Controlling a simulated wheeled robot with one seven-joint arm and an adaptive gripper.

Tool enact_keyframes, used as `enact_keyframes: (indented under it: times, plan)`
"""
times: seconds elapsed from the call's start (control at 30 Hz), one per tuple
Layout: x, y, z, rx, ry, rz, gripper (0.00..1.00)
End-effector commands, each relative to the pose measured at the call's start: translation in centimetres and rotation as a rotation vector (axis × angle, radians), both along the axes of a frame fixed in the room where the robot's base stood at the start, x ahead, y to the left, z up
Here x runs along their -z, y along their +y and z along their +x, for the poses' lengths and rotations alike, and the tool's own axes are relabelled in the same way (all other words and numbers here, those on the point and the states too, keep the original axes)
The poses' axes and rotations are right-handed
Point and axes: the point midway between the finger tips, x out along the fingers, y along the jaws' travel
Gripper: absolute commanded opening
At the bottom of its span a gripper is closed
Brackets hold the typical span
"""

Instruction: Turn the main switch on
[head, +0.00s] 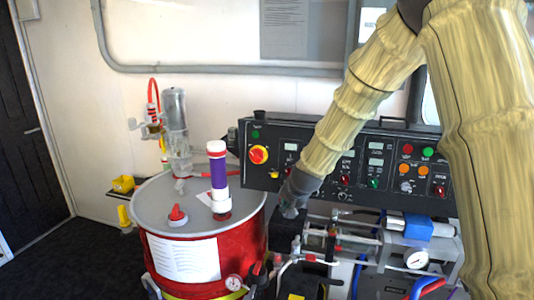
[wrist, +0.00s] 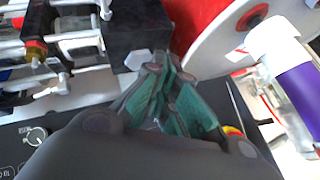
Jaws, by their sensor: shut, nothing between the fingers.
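The main switch (head: 258,154) is a red rotary knob on a yellow round plate at the left end of the black control panel (head: 330,150). In the wrist view a small red and yellow edge (wrist: 233,131) shows beside my gripper, mostly hidden by it; it looks like this switch. My gripper (head: 290,211) is below and to the right of the switch, apart from it, in front of the panel's lower edge. In the wrist view the green fingers of my gripper (wrist: 168,75) are together and empty. The knob's exact angle is too small to tell.
A red drum (head: 180,262) with a grey lid stands left of my gripper. A purple and white cylinder (head: 217,172) rises from the lid, close to the switch. Pipes, valves and a gauge (head: 417,259) fill the space below the panel.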

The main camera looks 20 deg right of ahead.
Motion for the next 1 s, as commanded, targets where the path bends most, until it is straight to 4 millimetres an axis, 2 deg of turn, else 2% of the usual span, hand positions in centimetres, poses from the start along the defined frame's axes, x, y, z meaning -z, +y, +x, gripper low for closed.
enact_keyframes:
  times: [0.03, 0.2, 0.3, 0.4, 0.5, 0.6, 1.0]
  plan:
    - [-3.7, -0.3, 1.3, 0.019, -0.042, 0.028, 0.0]
    - [-13.1, -0.9, 3.8, 0.064, -0.139, 0.125, 0.0]
    - [-17.4, -1.1, 4.6, 0.08, -0.182, 0.17, 0.0]
    - [-20.1, -1.2, 4.9, 0.089, -0.209, 0.201, 0.0]
    - [-21.6, -1.3, 5.1, 0.092, -0.224, 0.217, 0.0]
    - [-21.9, -1.3, 5.4, 0.094, -0.226, 0.222, 0.0]
    - [-19.4, -1.0, 8.5, 0.094, -0.225, 0.222, 0.0]
